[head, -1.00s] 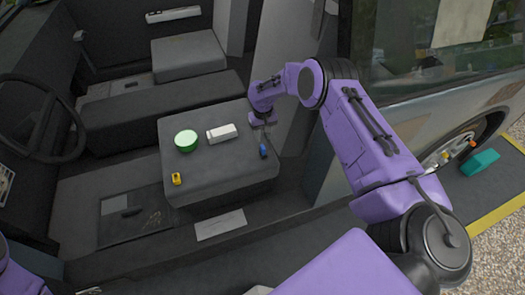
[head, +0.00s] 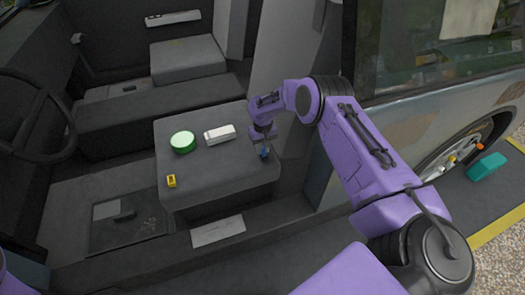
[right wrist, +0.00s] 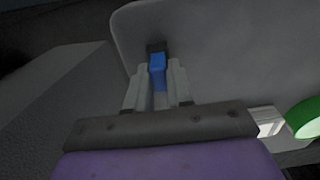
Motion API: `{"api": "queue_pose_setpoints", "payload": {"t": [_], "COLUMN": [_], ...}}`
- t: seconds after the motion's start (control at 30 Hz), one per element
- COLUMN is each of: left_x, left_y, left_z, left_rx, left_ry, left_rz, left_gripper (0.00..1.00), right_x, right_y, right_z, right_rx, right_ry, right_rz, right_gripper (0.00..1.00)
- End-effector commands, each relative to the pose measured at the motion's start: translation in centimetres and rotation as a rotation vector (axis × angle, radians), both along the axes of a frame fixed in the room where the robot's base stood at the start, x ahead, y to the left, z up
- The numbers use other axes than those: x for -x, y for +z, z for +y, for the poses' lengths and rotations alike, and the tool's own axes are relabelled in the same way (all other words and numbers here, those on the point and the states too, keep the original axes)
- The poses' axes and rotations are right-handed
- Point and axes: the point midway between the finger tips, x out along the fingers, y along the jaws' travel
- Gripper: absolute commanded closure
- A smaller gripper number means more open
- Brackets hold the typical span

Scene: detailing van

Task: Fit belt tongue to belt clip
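A small blue piece with a dark end, apparently the belt tongue (head: 264,153), is at the right side of the dark seat-like block. In the right wrist view the blue piece (right wrist: 158,70) fills the narrow gap between my right gripper's fingers (right wrist: 159,82), which look shut on it. My right gripper (head: 263,145) points down over the block in the head view. A small yellow piece with a dark opening, apparently the belt clip (head: 171,181), sits at the block's front left corner. My left gripper is out of view.
The dark block (head: 215,175) also bears a green round tin (head: 183,142) and a white box (head: 220,135). A steering wheel (head: 62,110) is at left. The van's door pillar stands right of the block. The block's front middle is clear.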

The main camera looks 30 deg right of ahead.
Motion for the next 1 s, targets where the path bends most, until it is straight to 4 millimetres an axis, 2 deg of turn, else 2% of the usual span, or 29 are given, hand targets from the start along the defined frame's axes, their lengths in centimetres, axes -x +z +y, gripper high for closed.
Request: {"api": "queue_pose_setpoints", "payload": {"t": [0.9,1.0], "left_x": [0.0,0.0], "left_y": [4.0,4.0], "left_z": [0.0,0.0], "left_rx": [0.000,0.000], "left_ry": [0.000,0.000], "left_rz": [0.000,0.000], "left_gripper": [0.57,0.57], "right_x": [0.0,0.0], "right_y": [5.0,5.1], "right_z": [0.0,0.0], "right_rx": [0.000,0.000], "right_ry": [0.000,0.000], "right_rz": [0.000,0.000], "right_gripper": [1.00,1.00]}}
